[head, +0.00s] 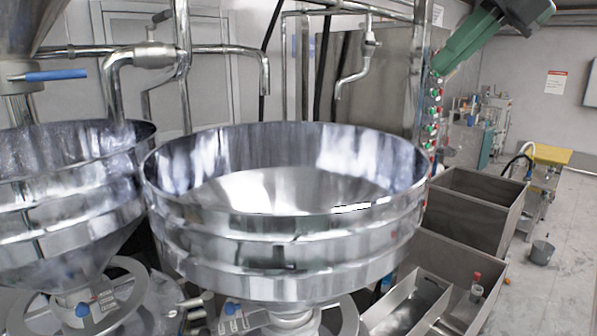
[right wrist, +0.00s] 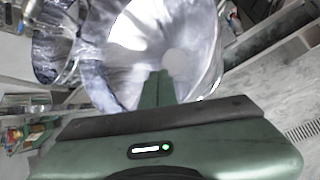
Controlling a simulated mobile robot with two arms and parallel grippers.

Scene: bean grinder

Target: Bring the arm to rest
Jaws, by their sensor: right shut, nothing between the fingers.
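My right gripper (head: 441,66) comes down from the top right of the head view, green, with its fingers together. It is above and to the right of the large steel bowl (head: 285,255), close in the picture to a post with green and red buttons (head: 432,115). In the right wrist view the closed green fingers (right wrist: 159,78) point towards a shiny steel bowl (right wrist: 195,40), with nothing between them. I cannot tell the distance to the bowl. My left gripper is not in view.
A second steel bowl (head: 65,165) stands at the left. Steel pipes (head: 225,50) hang behind the bowls. Open metal bins (head: 475,215) stand at the right, with a small red-capped container (head: 477,287).

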